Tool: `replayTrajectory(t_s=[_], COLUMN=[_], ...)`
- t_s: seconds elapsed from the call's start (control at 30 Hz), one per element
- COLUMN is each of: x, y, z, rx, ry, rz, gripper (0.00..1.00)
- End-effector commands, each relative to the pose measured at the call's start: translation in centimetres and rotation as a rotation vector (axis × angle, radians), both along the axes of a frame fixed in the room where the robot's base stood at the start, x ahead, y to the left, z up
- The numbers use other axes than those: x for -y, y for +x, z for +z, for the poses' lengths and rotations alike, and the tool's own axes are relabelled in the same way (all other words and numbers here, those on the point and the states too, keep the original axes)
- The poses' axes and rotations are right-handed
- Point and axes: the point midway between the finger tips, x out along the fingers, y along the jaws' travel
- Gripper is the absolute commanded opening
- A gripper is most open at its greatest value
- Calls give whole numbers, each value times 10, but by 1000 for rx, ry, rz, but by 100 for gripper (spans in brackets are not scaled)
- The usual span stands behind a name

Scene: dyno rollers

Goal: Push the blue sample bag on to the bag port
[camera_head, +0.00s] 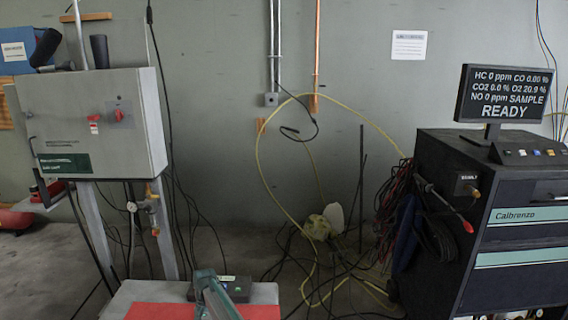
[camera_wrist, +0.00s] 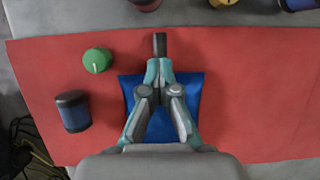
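The blue sample bag (camera_wrist: 195,88) lies flat below my gripper in the wrist view, over the red mat. A dark stem (camera_wrist: 160,42) sticks out past the fingertips at its upper edge. My gripper (camera_wrist: 159,68) has its fingers drawn together around this stem; the fingers hide the middle of the bag. Whether the bag is lifted cannot be told. In the head view, a small brass fitting (camera_head: 473,191) under a label on the dark cabinet (camera_head: 440,240) looks like the bag port; the label is too small to read. The bag does not show in the head view.
A green knob (camera_wrist: 97,60) and a dark blue cylinder (camera_wrist: 72,111) stand left of the bag on the red mat (camera_wrist: 260,100). A red-tipped lever (camera_head: 450,210) and hanging cables (camera_head: 395,195) are beside the fitting. Yellow hose and cables cover the floor between bench and cabinet.

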Motion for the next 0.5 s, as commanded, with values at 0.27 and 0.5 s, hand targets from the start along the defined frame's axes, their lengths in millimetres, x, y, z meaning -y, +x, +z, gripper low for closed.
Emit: replayTrajectory(t_s=[0.27,0.5], x=[0,0], y=[0,1], z=[0,1], rx=[0,0], ry=[0,0], rz=[0,0], gripper=[27,27])
